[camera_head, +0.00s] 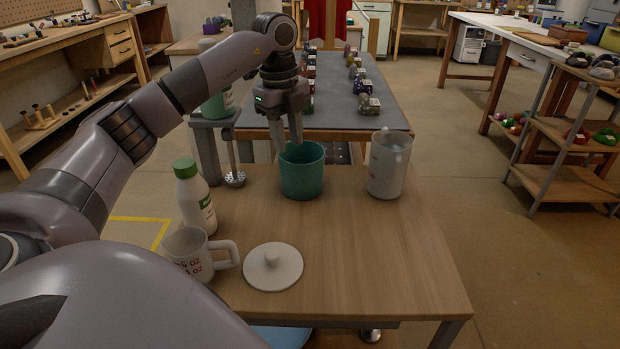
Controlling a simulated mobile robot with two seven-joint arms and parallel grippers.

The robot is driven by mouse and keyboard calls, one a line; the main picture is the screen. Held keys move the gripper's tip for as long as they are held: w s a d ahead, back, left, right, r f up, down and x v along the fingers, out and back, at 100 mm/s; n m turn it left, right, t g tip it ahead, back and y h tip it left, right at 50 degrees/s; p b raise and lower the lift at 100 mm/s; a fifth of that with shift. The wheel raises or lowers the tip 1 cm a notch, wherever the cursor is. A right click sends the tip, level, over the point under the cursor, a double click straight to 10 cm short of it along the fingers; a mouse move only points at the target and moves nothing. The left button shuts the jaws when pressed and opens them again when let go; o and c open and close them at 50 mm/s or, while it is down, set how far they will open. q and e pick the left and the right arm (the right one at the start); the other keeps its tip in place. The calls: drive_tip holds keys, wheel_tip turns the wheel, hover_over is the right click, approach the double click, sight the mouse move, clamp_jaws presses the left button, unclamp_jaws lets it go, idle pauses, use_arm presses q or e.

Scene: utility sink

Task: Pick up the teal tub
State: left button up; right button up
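The teal tub (302,178) stands upright on the wooden table near its far edge. My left gripper (290,143) points down over the tub's left and back rim. Its two fingers are apart, with a narrow gap between them. The fingertips reach about rim height; I cannot tell whether either touches the tub or is inside it. My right gripper is not in view.
A clear measuring jug (388,165) stands right of the tub. A white green-capped bottle (195,198), a white measuring cup (192,252) and a round white lid (272,266) are nearer. The table's right front (400,270) is clear. A grey-topped table (345,98) stands behind.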

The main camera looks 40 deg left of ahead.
use_arm(q)
drive_tip(key=shift+s+a+r+n, duration=0.1)
drive_tip(key=shift+a+r+n, duration=0.2)
drive_tip(key=shift+a, duration=0.3)
drive_tip(key=shift+a+f+y, duration=0.1)
drive_tip(key=shift+a+y, duration=0.1)
drive_tip(key=shift+y, duration=0.1)
drive_tip(key=b, duration=0.1)
hover_over(285, 194)
wheel_tip(285, 194, down, 6)
drive_tip(key=shift+f, duration=0.25)
wheel_tip(285, 194, down, 5)
drive_tip(key=shift+f+b, duration=0.1)
drive_tip(key=shift+b, duration=0.25)
clamp_jaws()
